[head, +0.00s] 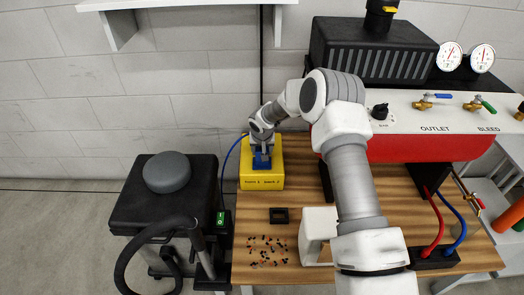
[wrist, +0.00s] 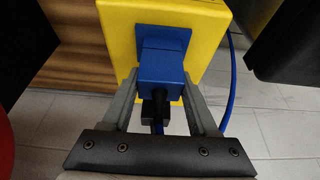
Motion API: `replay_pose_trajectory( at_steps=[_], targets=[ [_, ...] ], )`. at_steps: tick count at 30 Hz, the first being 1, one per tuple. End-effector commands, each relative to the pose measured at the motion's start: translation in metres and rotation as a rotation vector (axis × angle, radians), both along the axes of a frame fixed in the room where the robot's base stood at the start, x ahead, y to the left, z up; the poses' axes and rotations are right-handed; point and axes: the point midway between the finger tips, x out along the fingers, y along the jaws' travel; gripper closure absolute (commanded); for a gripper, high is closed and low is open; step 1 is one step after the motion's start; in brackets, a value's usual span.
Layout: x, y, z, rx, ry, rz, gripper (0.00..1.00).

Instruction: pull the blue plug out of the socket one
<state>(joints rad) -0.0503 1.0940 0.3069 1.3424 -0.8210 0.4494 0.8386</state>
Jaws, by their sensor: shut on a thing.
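The blue plug (head: 262,161) is at the yellow socket box (head: 262,184) on the left end of the wooden bench. In the wrist view the plug (wrist: 161,68) stands against a blue square socket plate (wrist: 182,36) on the yellow box (wrist: 207,50); I see no clear gap between plug and plate. My gripper (wrist: 160,88) is shut on the plug, one grey finger on each side. In the head view my gripper (head: 262,146) comes from above and partly hides the plug. Small lettering on the box front is hard to read. A black part and dark cable show below the plug.
A blue cable (head: 229,163) hangs left of the box. A black cart with a grey round pad (head: 167,172) stands left. A red tank (head: 395,147) stands right; a wall shelf is above.

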Motion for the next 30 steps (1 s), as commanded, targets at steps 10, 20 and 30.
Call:
replay_pose_trajectory(
  at_steps=[10,20,30],
  targets=[
    [0.000,0.000,0.007,0.000,-0.002,0.000,1.00],
    [0.000,0.000,0.017,0.000,-0.001,-0.001,1.00],
    [0.000,0.000,0.027,0.000,-0.001,0.001,1.00]
  ],
)
